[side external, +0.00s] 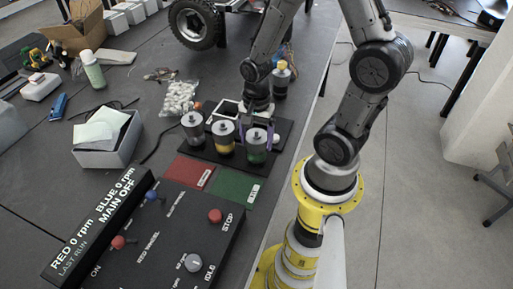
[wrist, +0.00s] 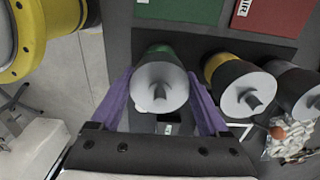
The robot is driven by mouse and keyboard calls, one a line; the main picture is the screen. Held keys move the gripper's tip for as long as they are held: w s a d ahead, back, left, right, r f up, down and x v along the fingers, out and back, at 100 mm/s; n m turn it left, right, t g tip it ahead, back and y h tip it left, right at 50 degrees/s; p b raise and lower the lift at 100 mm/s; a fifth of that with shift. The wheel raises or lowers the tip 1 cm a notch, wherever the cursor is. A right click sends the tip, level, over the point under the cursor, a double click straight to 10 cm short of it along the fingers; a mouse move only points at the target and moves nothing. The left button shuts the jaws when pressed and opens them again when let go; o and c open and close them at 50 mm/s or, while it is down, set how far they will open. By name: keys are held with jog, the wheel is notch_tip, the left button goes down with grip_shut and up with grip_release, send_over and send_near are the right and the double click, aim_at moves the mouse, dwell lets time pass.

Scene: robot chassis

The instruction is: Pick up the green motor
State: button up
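The green motor (side external: 257,157) stands upright at the right end of a row of motors in the side view. It has a grey cylindrical body and a green lower part. In the wrist view the motor (wrist: 160,85) shows its pale round end and shaft, with green behind. My gripper (wrist: 160,80) has purple fingers, one on each side of the motor. The gripper (side external: 261,132) looks open around it in the side view. The fingers are very close to the motor's sides; contact is hard to tell. The motor's far side is hidden.
A yellow-banded motor (side external: 223,143) and another grey motor (side external: 193,132) stand beside it on the black base. Red (side external: 190,171) and green (side external: 222,186) pads lie in front. A control panel (side external: 165,235), bag of white pieces (side external: 179,97) and grey bin (side external: 108,150) are nearby.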

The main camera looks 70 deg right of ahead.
grip_shut()
jog(key=shift+w, duration=0.1)
